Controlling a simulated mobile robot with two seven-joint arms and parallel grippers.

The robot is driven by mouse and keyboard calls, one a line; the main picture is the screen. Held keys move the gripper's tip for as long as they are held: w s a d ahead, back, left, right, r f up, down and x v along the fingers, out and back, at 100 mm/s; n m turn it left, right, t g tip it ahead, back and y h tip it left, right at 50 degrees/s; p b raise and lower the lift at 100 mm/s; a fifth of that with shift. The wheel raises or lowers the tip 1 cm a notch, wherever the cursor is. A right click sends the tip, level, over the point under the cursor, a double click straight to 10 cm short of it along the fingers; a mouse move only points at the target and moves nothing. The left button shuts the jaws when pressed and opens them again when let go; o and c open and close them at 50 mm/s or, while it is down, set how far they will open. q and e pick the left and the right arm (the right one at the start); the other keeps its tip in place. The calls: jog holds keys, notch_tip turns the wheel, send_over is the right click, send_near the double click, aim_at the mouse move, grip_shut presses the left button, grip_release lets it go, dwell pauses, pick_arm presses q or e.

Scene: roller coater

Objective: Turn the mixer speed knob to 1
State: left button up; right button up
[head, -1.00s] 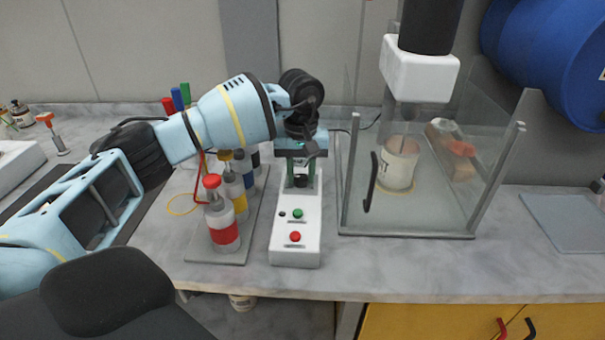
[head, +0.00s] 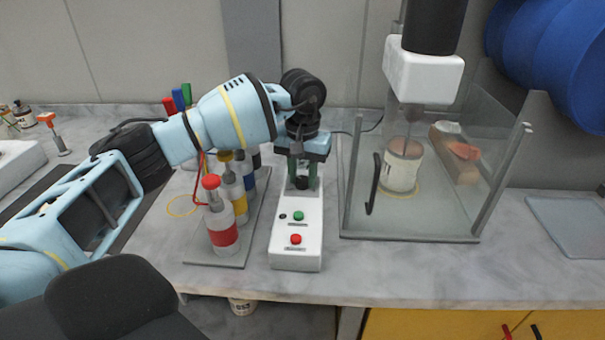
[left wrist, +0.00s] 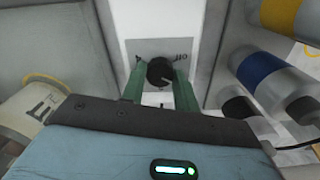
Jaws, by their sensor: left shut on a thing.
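The mixer speed knob (left wrist: 160,71) is a small black round knob on the white control box (head: 296,236). In the head view the knob (head: 302,182) shows below my left gripper (head: 302,176). In the left wrist view the green fingers of my left gripper (left wrist: 160,82) stand on either side of the knob, shut on it. A light pointer line shows on the knob, directed to the right. A label plate around it has "off" at its upper right; the other markings are partly hidden by the fingers. My right gripper is not in view.
The control box also has a green button (head: 298,216) and a red button (head: 296,239). Several bottles, such as the red-banded bottle (head: 221,220), stand close on the left. A clear-walled enclosure (head: 410,238) with a mixer (head: 422,75) and a can (head: 402,168) stands on the right.

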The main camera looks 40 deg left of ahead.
aim_at(302, 179)
pick_arm(q)
jog(key=o, duration=1)
notch_tip(302, 179, up, 8)
jog(key=shift+f, duration=0.1)
jog(key=shift+f, duration=0.1)
dwell(0.3)
